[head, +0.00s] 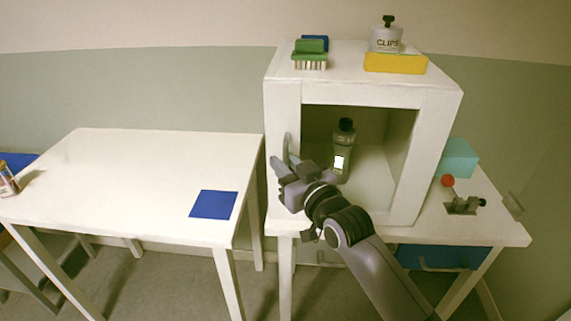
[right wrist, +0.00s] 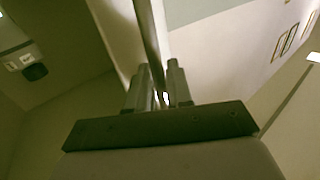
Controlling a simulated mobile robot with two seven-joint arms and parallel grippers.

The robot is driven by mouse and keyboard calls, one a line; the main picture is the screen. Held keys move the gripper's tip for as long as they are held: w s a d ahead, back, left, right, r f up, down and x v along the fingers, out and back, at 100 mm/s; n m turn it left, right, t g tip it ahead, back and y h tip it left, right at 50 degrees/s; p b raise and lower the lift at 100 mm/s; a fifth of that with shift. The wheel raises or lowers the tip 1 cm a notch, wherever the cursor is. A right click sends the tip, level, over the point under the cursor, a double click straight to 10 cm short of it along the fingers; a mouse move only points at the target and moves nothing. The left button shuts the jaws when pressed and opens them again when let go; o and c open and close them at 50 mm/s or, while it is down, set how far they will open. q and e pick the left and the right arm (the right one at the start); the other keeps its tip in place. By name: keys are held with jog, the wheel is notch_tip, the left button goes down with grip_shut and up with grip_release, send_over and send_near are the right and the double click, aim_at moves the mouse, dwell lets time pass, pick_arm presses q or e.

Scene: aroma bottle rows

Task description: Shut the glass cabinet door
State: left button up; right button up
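The white cabinet (head: 345,92) stands on a white table, its front opening showing a grey bottle with a black cap (head: 344,150) inside. A slim grey upright handle (head: 288,145) is at the left side of the opening. I cannot make out the glass of the door or how far it stands open. My right gripper (head: 283,163) is at this handle, in front of the cabinet's left edge. In the right wrist view, the handle bar (right wrist: 149,35) runs between the closely spaced fingers (right wrist: 160,88), which look closed on it. My left gripper is not in view.
A green brush (head: 310,53), a yellow block (head: 395,63) and a clips jar (head: 386,38) stand on the cabinet. A red-knobbed lever (head: 460,200) and a teal box (head: 458,158) are at its right. The left table (head: 120,180) is mostly clear, with a blue square (head: 213,204).

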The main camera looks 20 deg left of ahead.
jog(key=shift+w+d+r, duration=0.15)
jog(key=shift+d+r, duration=0.1)
jog(key=v, duration=0.7)
jog(key=shift+s+a+f, duration=0.15)
jog(key=shift+s+f, duration=0.05)
jog(key=shift+s, duration=0.05)
jog(key=s+d+f+m+h, duration=0.3)
jog(key=d+f, duration=0.4)
jog(key=f, duration=0.2)
jog(key=s+d+f+m+h, duration=0.2)
jog(key=s+d+f+h, duration=0.15)
jog(key=d+f, duration=0.45)
jog(key=s+d+f+m+g+h, duration=0.1)
jog(key=s+d+f+h, duration=0.3)
jog(key=s+d+f, duration=0.8)
jog(key=s+d+g, duration=0.1)
jog(key=s, duration=0.2)
jog(key=shift+s+d+m, duration=0.2)
jog(key=shift+d+m, duration=0.1)
